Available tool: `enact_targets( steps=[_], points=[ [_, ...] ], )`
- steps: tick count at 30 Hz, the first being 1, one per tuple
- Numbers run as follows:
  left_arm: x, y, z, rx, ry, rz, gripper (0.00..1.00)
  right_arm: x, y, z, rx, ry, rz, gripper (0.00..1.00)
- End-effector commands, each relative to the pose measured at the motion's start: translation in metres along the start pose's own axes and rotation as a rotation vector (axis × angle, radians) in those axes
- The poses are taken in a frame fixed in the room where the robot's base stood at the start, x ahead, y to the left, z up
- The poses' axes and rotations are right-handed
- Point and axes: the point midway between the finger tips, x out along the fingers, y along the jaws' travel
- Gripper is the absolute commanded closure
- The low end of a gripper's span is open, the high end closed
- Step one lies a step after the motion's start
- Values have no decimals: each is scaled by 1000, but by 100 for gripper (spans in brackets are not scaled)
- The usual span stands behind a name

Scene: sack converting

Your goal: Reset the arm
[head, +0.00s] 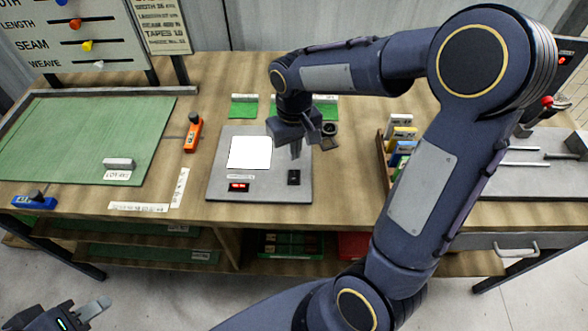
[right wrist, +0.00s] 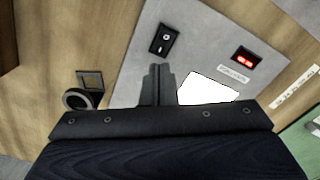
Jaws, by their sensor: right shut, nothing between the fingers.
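My right arm reaches in from the right over the workbench and bends down at the wrist. Its gripper (head: 297,153) is above the grey plate device (head: 219,188), close to the white square (head: 250,152) and the black switch (head: 293,177). In the right wrist view the two fingers (right wrist: 158,70) are together with nothing between them. My left gripper (head: 92,312) is at the bottom left corner, in front of the bench and over the floor. It is partly cut off, and its opening cannot be made out.
A green mat (head: 75,140) lies at the left, with an orange-handled tool (head: 193,133) beside it and a blue tool (head: 35,201) at the front edge. A box of coloured packets (head: 402,140) stands right of the plate. A slider board (head: 75,30) rises behind.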

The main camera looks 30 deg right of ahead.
Motion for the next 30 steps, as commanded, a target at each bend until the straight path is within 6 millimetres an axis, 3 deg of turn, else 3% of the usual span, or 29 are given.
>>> enact_targets(
  steps=[3, 22, 26, 30],
  points=[
    [-8, 4, -4, 0, 0, 0, 64, -12, 0, 0, 0, 1, 0, 100],
    [-8, 4, -4, 0, 0, 0, 64, -15, 0, 4, 5, 10, -12, 100],
    [-8, 4, -4, 0, 0, 0, 64, -33, 1, 27, 28, 64, -71, 100],
    [-8, 4, -4, 0, 0, 0, 64, -58, -3, 72, 61, 170, -176, 100]
  ],
)
